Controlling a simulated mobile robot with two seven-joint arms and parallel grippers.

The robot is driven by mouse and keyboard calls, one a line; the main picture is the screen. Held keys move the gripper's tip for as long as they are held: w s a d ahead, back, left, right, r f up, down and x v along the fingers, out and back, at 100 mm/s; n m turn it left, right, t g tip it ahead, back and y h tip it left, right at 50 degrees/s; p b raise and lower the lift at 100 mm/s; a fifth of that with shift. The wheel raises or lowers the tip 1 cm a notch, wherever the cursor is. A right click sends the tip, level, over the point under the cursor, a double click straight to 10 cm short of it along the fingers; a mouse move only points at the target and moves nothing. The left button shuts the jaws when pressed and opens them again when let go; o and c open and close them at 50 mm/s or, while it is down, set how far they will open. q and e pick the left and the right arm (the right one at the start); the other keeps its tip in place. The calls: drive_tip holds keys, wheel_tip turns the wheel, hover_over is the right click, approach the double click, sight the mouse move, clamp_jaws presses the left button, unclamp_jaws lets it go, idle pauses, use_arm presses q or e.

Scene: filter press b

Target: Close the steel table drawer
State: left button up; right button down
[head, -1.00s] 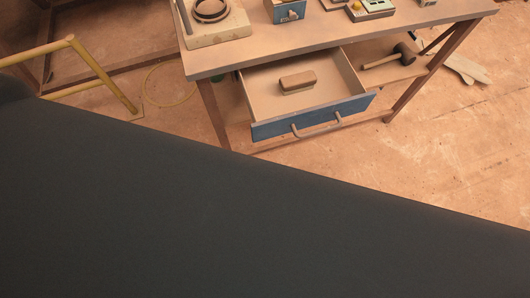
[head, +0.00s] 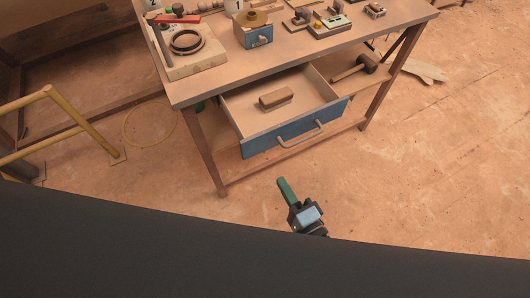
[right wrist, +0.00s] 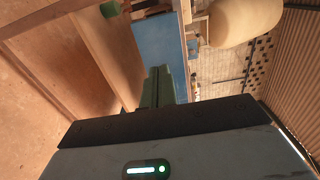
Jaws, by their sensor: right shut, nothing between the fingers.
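The steel table (head: 200,92) stands ahead, with its drawer (head: 284,140) pulled well out below the top. The drawer has a blue front with a pale bar handle (head: 300,136), and a brown block (head: 276,97) lies inside it. My right gripper (head: 283,183) is shut and empty, in front of the drawer and apart from it, above the floor in the head view. In the right wrist view its green fingers (right wrist: 158,85) are together, with a blue panel beyond them. My left gripper is not in view.
A mallet (head: 355,67) lies on the lower shelf right of the drawer. A yellow rail frame (head: 85,122) is at left. Floor right of the table is mostly clear.

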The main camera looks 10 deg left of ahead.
sight(259, 145)
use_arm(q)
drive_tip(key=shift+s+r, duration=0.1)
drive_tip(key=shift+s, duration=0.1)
use_arm(e)
drive_tip(key=x, duration=1)
drive_tip(key=shift+w+a, duration=0.1)
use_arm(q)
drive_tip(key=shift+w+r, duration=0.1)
use_arm(e)
drive_tip(key=shift+w, duration=0.1)
